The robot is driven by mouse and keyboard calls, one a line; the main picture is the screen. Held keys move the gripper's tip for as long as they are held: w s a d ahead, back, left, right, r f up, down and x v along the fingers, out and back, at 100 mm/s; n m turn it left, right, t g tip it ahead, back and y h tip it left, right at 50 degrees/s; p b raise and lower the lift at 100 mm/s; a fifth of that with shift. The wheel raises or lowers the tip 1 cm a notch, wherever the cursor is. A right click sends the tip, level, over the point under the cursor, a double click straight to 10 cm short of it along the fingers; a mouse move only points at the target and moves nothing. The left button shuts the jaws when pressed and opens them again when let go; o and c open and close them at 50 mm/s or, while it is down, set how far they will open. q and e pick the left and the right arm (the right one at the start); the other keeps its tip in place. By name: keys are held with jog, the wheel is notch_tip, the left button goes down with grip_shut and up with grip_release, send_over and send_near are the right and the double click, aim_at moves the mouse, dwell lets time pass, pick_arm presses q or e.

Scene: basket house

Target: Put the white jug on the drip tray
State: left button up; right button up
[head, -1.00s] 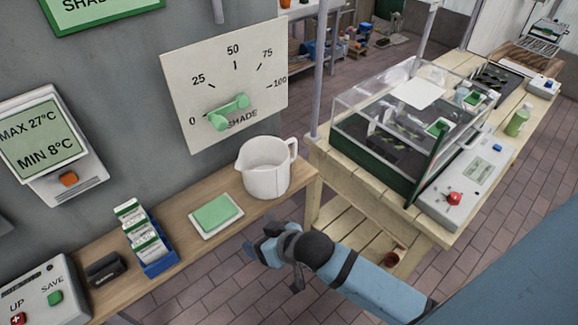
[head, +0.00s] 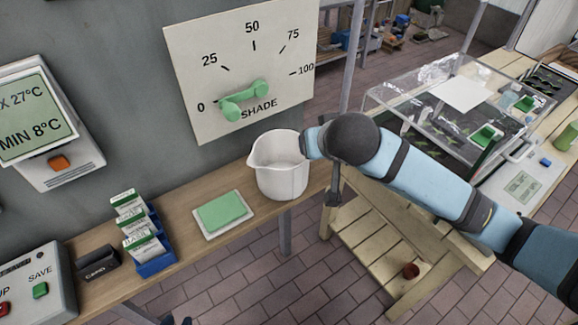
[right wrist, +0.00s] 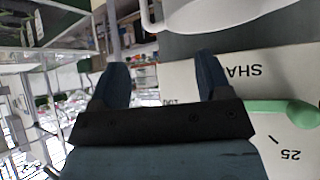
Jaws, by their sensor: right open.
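The white jug (head: 280,172) stands upright at the right end of the wooden shelf, its handle hidden behind my right arm. Part of it shows at the top of the right wrist view (right wrist: 225,14). A flat square tray (head: 203,236) with a green top lies on the shelf, left of the jug and apart from it; it looks like the drip tray. My right gripper (right wrist: 160,76) is open with nothing between its fingers, close to the jug's handle side. In the head view the wrist hides its fingers. Only a dark tip of my left gripper (head: 176,321) shows at the bottom edge.
A SHADE dial with a green handle (head: 245,101) is on the wall behind the jug. A blue box of packets (head: 157,265) and a button box (head: 42,285) stand on the shelf further left.

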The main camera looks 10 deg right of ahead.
jog(key=x, duration=0.9)
jog(key=shift+w+f, duration=0.2)
jog(key=shift+f, duration=0.1)
jog(key=shift+a, duration=0.1)
